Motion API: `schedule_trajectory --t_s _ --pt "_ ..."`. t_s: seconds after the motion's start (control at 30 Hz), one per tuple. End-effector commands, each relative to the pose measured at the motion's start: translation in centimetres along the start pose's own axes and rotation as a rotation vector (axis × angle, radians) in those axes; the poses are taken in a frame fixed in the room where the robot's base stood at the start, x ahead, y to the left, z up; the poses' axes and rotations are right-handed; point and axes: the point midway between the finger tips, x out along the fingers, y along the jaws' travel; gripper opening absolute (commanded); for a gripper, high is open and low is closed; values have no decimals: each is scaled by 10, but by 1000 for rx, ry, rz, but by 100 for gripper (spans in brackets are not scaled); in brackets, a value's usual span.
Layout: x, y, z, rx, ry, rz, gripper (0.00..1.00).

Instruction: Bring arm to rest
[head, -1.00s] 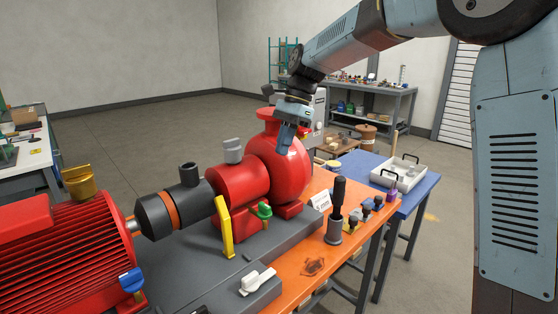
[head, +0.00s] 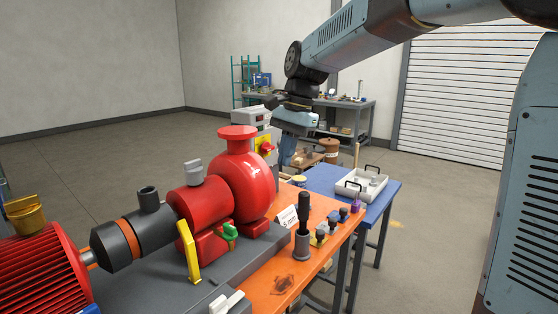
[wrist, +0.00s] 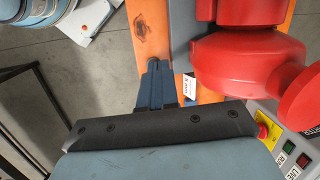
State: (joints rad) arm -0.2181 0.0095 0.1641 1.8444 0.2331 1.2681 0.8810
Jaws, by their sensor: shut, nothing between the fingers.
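My gripper (head: 286,158) hangs from my raised arm in the head view, pointing down, to the right of the red pump (head: 250,180) and apart from it in the picture. Its fingers are together with nothing between them. In the wrist view my gripper (wrist: 152,68) points toward the top of the picture. The orange bench top (wrist: 170,20) shows beyond its fingertips there, and the red pump (wrist: 245,65) is to its right.
A blue table (head: 325,180) with a white tray (head: 362,184) stands right of the orange bench (head: 275,283). A black-handled tool (head: 303,225) stands upright on the bench. A control box (wrist: 295,150) with buttons is close by. The floor at the back left is clear.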

Motion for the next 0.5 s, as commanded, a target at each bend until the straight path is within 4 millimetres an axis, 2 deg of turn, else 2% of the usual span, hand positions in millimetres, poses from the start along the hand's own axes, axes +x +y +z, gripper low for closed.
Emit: schedule_trajectory --t_s 0.03,0.23,0.5 --pt "-7 16 1 -22 31 -11 0" --pt "-22 76 4 -134 147 -35 0" --pt "-30 157 14 -285 301 -38 0"
